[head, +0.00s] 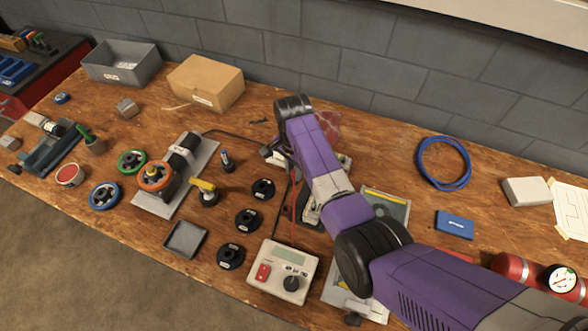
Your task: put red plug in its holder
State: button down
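In the head view my purple arm reaches in from the lower right and bends down at its far end. A red lead (294,200) runs up from the grey meter box (284,271) and passes behind the arm. No red plug can be clearly made out; the arm may hide it. A pale device (312,215) partly shows under the arm. I cannot tell which thing is the red plug's holder.
Several black round bases, one of them here (248,220), stand left of the arm. A blue cable coil (444,163) lies right. Bare wood shows around it.

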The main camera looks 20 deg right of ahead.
jog(key=shift+f, duration=0.2)
jog(key=c, duration=1.2)
grip_release()
jog(key=shift+r, duration=3.95)
